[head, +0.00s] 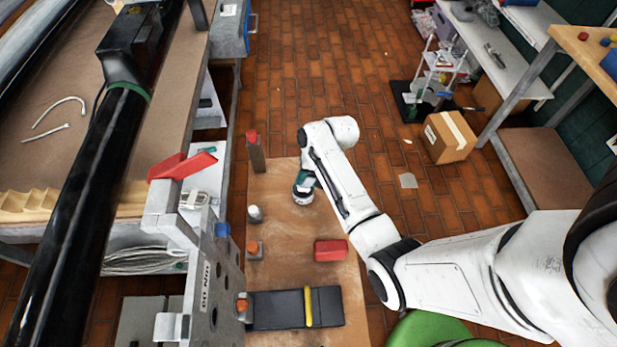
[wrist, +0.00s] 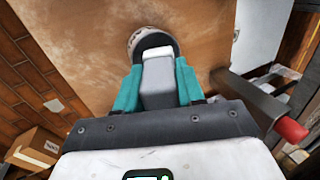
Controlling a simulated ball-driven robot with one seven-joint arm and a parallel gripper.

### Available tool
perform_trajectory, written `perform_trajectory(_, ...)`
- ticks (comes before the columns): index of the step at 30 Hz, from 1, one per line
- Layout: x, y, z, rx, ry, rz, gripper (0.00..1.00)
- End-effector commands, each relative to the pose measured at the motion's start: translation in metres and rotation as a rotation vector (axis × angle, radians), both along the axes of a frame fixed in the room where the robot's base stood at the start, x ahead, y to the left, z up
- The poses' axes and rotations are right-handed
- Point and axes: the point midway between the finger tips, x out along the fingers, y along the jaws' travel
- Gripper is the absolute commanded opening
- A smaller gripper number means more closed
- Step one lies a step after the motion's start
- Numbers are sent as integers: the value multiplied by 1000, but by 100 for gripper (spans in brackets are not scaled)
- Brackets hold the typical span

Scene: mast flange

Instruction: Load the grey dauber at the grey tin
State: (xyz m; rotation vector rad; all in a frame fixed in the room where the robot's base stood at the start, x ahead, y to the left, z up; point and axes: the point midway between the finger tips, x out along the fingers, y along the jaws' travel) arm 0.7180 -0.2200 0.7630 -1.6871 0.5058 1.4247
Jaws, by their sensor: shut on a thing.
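My gripper (wrist: 157,88), with teal fingers, is shut on the grey dauber (wrist: 157,70), whose light grey block-shaped handle shows between the fingers in the wrist view. Just beyond it is the round grey tin (wrist: 136,38) with a pale rim and dark inside, standing on the brown board. The dauber's far end overlaps the tin's opening; I cannot tell whether it touches what is inside. In the head view my gripper (head: 304,181) is over the tin (head: 303,199), at the board's upper part; the dauber is mostly hidden there.
On the brown board (head: 290,225) stand a red-topped post (head: 253,152), a small grey-topped piece (head: 254,213), an orange-topped piece (head: 254,250) and a red block (head: 331,250). A black case (head: 275,310) with a yellow strap lies nearer. A grey flanged mast stands left.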

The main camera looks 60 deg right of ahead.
Motion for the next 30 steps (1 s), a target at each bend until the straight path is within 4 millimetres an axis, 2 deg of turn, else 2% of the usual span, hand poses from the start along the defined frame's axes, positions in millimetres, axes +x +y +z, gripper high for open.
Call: perform_trajectory(30, 0, 0, -7, 0, 0, 0, 8)
